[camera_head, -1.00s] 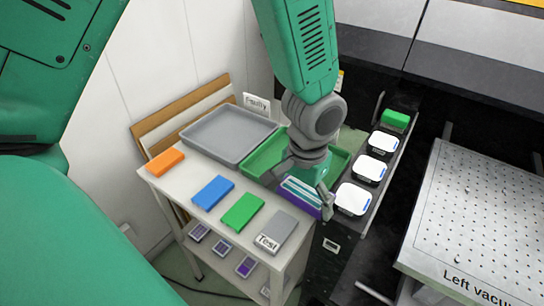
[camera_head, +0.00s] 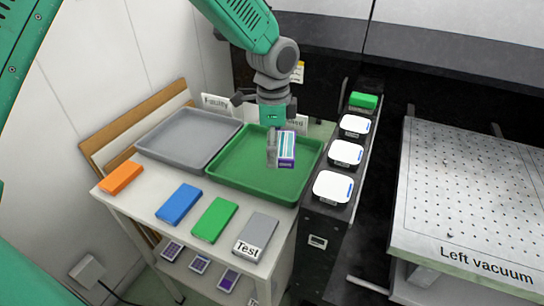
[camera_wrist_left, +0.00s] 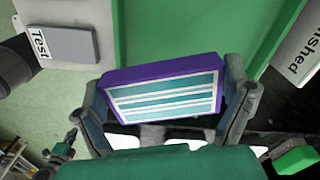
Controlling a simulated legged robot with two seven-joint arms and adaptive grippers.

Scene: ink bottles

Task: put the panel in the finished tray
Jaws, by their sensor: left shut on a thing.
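The panel (camera_head: 287,148) is a small purple block with a white and teal striped face. My left gripper (camera_head: 280,150) is shut on it and holds it over the green tray. In the left wrist view the panel (camera_wrist_left: 162,90) sits between the two fingers of my left gripper (camera_wrist_left: 170,95). The finished tray (camera_head: 235,180) is the green tray at the right of the table; a sign reading "...ished" (camera_wrist_left: 300,50) stands by it in the left wrist view. The tray looks empty below the panel. My right gripper is not in view.
A grey tray (camera_head: 185,140) with a partly hidden sign stands left of the green one. Orange (camera_head: 121,177), blue (camera_head: 179,204), green (camera_head: 215,220) and grey "Test" (camera_head: 256,235) blocks line the table front. White-topped items (camera_head: 333,187) stand to the right, near the vacuum table (camera_head: 470,190).

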